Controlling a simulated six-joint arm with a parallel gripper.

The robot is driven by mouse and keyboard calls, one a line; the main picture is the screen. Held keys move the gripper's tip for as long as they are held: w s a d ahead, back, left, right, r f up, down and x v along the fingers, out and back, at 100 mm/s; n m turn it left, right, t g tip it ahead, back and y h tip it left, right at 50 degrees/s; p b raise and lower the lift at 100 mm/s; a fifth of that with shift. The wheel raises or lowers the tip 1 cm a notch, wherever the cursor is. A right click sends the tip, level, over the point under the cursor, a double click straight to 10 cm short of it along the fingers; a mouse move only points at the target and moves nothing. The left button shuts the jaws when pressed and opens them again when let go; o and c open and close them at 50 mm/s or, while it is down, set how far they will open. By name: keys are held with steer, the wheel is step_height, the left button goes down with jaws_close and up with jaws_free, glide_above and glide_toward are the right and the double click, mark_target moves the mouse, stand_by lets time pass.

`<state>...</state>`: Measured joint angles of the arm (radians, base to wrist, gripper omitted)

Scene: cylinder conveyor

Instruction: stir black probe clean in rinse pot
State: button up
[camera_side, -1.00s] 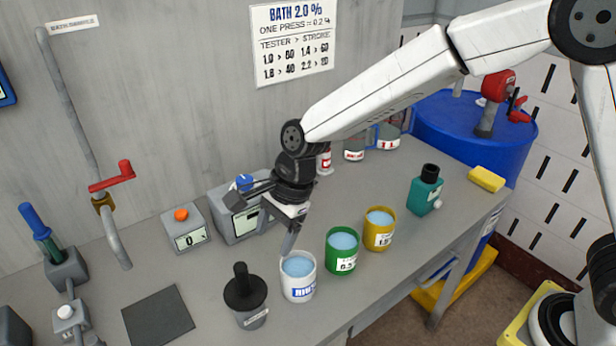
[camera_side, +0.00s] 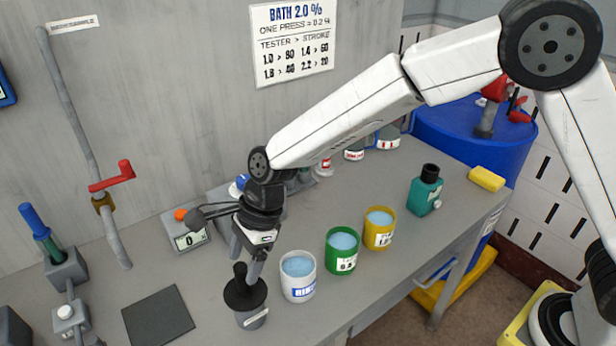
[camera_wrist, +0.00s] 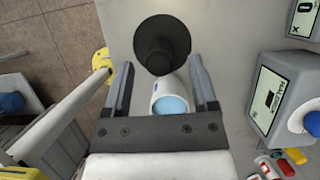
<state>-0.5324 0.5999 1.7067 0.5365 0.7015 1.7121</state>
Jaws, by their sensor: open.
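The black probe (camera_side: 243,295), with a wide collar and an upright handle, stands in a grey holder (camera_side: 252,318) at the front of the bench. The white rinse pot (camera_side: 298,285), filled with blue liquid, stands just right of it. My gripper (camera_side: 244,264) is open at the probe's handle, its fingers hiding part of it. In the wrist view, the probe (camera_wrist: 162,45) lies at the far end of the spread fingers (camera_wrist: 159,65). The rinse pot (camera_wrist: 170,97) shows between the fingers, nearer the palm. I cannot tell whether the fingers touch the handle.
Green (camera_side: 342,252) and yellow (camera_side: 379,230) pots of liquid stand right of the rinse pot. A tester with a display (camera_side: 190,235) is behind my gripper. A dark mat (camera_side: 157,317) lies left of the probe. A teal bottle (camera_side: 425,192) stands at the right.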

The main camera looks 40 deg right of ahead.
mark_target(242, 293)
steer(key=shift+x, duration=2.3)
jaws_close()
